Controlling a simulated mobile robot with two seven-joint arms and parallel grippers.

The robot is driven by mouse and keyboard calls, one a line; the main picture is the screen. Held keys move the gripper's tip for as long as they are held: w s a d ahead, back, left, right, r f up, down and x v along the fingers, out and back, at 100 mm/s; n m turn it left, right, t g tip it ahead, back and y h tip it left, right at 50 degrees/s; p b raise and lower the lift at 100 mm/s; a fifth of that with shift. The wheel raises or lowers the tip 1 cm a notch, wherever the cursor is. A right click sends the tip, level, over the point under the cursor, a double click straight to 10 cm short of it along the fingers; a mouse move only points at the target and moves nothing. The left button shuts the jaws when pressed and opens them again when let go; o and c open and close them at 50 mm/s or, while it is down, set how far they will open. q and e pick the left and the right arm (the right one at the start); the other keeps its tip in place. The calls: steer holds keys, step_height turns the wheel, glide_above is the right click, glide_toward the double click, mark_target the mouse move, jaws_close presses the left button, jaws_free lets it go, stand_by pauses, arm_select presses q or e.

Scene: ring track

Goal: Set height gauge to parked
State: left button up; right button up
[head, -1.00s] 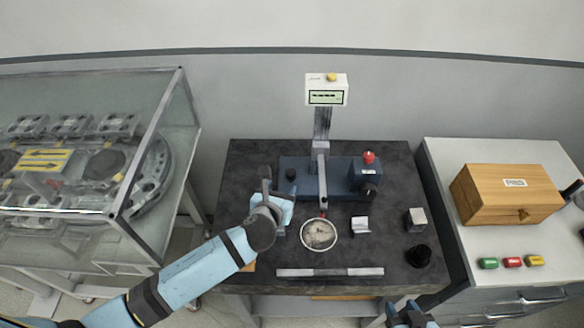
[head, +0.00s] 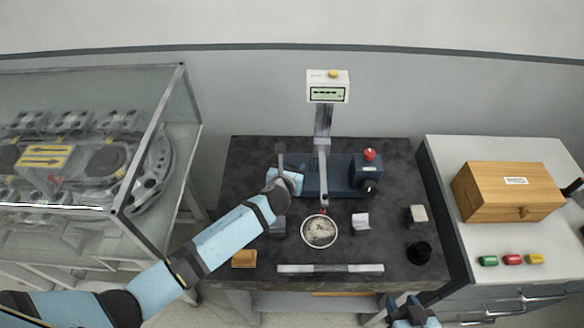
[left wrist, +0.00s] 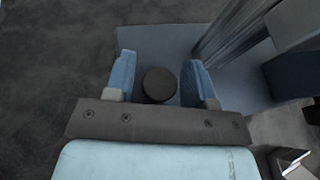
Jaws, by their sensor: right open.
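The height gauge stands on a dark stone plate (head: 245,155), with a blue base (head: 340,172), an upright column (head: 322,125) and a display head (head: 327,86) with a yellow button (head: 334,73). A red knob (head: 369,154) tops a block at the base's right end. My left gripper (head: 290,173) is over the base's left end, hiding part of it. In the left wrist view a round black knob (left wrist: 159,84) sits between its open fingers (left wrist: 158,80), with a slight gap on each side. My right gripper (head: 408,308) is open and empty at the bottom edge.
On the plate are a round dish (head: 319,231), a metal bar (head: 330,268), small metal blocks (head: 361,220) and a black cylinder (head: 419,253). A glass case (head: 150,140) stands left. A wooden box (head: 507,193) and coloured buttons (head: 512,260) are on the right cabinet.

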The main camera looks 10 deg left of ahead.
mark_target(340, 179)
arm_select(q)
jaws_close()
steer(key=w+d, duration=0.1)
steer(key=d, duration=0.8)
steer(key=w+d+b, duration=0.1)
steer(key=d, duration=0.3)
steer(key=shift+w+d, duration=0.3)
steer(key=shift+w, duration=0.05)
steer(key=shift+d, duration=0.3)
steer(key=shift+r, duration=0.1)
steer(key=shift+o, duration=0.8)
jaws_free()
steer(key=shift+d, duration=0.1)
steer(key=shift+o, duration=0.5)
steer(key=shift+w, duration=0.1)
steer(key=shift+s, duration=0.35)
steer(key=d+v, duration=0.1)
steer(key=v, duration=1.2)
steer(key=shift+a, duration=0.45)
